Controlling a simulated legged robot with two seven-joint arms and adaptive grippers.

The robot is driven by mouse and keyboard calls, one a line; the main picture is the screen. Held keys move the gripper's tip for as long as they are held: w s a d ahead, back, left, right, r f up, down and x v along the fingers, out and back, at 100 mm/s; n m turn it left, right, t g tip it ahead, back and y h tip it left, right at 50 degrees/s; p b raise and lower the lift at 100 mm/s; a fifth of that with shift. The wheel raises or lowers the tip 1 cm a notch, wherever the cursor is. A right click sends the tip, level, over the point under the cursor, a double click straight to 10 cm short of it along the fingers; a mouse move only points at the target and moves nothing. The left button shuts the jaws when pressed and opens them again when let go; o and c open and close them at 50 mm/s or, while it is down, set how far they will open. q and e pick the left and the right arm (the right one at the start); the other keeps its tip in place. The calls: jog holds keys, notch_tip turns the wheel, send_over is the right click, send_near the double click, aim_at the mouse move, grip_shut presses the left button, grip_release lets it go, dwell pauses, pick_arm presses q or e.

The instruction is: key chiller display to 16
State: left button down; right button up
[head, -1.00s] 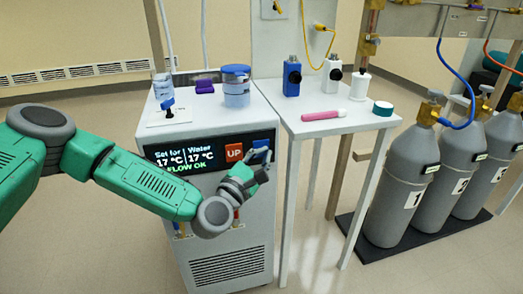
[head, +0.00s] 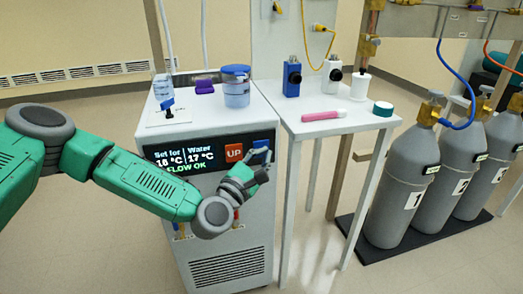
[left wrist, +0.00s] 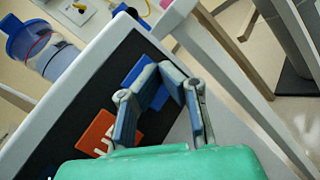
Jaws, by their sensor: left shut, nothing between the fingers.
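The chiller (head: 230,255) is a white cabinet with a dark front panel. Its display (head: 180,160) reads "Set for 18 °C", "Water 17 °C" and "FLOW OK". An orange UP button (head: 234,153) sits right of the text, with a blue button (head: 261,146) beside it. My left gripper (head: 260,172) is shut and empty, with its fingertips at the blue button's lower edge. In the left wrist view the fingers (left wrist: 168,80) cover part of the blue button (left wrist: 137,72); whether they touch it I cannot tell. The orange button (left wrist: 97,133) is beside them, partly hidden. My right gripper is not in view.
A blue-lidded jar (head: 236,88), a purple item (head: 204,87) and a small clear container (head: 163,88) stand on the chiller. The white side table (head: 335,127) to the right holds a pink tube (head: 323,115) and several small items. Gas cylinders (head: 398,195) stand farther right.

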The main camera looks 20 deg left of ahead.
pick_arm(q)
jog(key=shift+s+d, duration=0.3)
jog(key=shift+s, duration=0.15)
jog(key=shift+s+d, duration=0.7)
jog(key=shift+s, duration=0.35)
jog(key=shift+s+d, duration=0.7)
jog(key=shift+s, duration=0.3)
